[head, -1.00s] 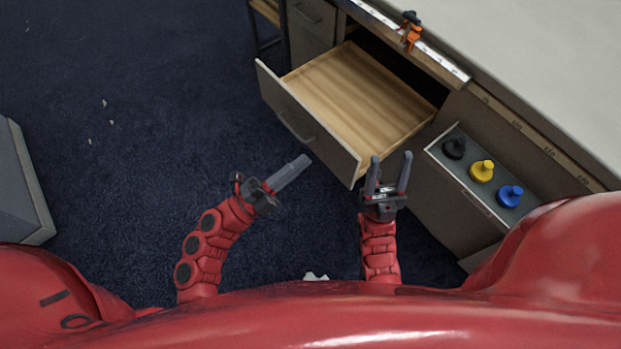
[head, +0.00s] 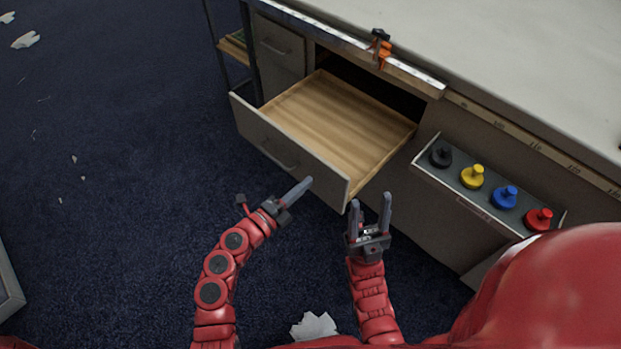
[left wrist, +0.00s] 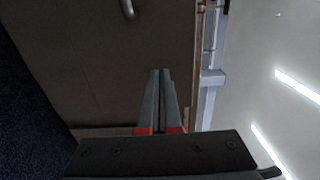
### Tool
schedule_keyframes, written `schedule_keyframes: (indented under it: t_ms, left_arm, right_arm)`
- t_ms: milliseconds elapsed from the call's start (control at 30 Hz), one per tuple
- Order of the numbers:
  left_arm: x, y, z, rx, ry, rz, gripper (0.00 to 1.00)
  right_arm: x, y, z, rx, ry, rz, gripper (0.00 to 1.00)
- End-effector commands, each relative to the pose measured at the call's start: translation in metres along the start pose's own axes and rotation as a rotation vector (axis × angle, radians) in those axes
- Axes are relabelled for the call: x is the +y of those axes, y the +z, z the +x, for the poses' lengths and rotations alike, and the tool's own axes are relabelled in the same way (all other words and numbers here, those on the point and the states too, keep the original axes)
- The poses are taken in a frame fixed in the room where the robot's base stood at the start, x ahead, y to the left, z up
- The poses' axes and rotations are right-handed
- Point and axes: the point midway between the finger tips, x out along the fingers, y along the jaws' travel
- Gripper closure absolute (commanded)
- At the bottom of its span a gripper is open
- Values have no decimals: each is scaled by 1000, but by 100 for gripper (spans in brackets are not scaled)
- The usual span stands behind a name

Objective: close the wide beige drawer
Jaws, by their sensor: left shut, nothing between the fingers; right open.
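The wide beige drawer (head: 291,158) is pulled out from under the bench in the head view, with an empty wooden inside and a handle (head: 280,155) on its grey-beige front. My left gripper (head: 306,183) is shut and empty, in front of the drawer's lower front; whether it touches cannot be told. In the left wrist view its fingers (left wrist: 160,75) are together before the flat drawer front (left wrist: 110,70), with the handle (left wrist: 127,9) at the top. My right gripper (head: 370,205) is open and empty, near the drawer's right front corner.
A tray with black, yellow, blue and red knobs (head: 505,196) is fixed on the bench front to the right. An orange clamp (head: 381,49) sits on the bench edge above the drawer. Paper scraps (head: 314,327) lie on the dark carpet, which is otherwise open at left.

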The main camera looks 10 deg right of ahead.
Motion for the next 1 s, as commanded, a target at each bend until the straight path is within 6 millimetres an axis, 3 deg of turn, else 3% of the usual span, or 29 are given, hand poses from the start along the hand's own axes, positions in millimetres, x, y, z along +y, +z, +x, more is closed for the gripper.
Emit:
schedule_keyframes:
  t_ms: [200,767,867,1000]
  left_arm:
    - [0,0,24,0,-1,0,100]
    - [0,-1,32,2,0,0,100]
    - [0,-1,43,2,1,-1,100]
    - [-1,-1,72,4,1,2,100]
  right_arm:
    - [0,0,-1,0,0,0,48]
    - [0,0,0,0,0,0,48]
    - [0,0,1,0,0,0,48]
    - [0,0,1,0,0,0,48]
